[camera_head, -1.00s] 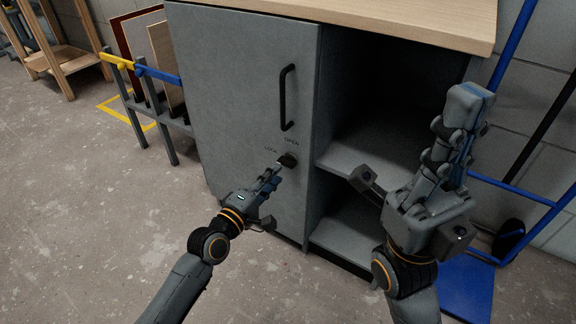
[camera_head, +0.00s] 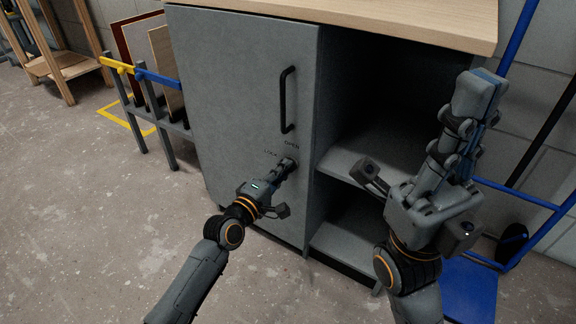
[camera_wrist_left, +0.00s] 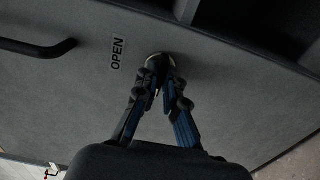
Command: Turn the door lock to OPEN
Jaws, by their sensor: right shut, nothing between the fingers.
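The grey cabinet door (camera_head: 235,110) is closed over the left bay and carries a lock low at its right edge, under the black handle (camera_head: 288,98). LOCK and OPEN are printed around the lock. My left gripper (camera_head: 288,166) is at the lock and hides most of it in the head view. In the left wrist view, the dark round lock knob (camera_wrist_left: 160,61) shows between and just beyond the fingertips, near the OPEN label (camera_wrist_left: 117,52). The fingers are slightly apart; whether they press on the knob is unclear. My right gripper (camera_head: 482,92) is shut and empty, pointing up at the right.
The open shelf bay (camera_head: 365,140) lies right of the door. A wooden top (camera_head: 400,20) covers the cabinet. A blue trolley frame (camera_head: 530,200) stands at the right. A rack with panels (camera_head: 140,75) stands at the left. The floor in front is clear.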

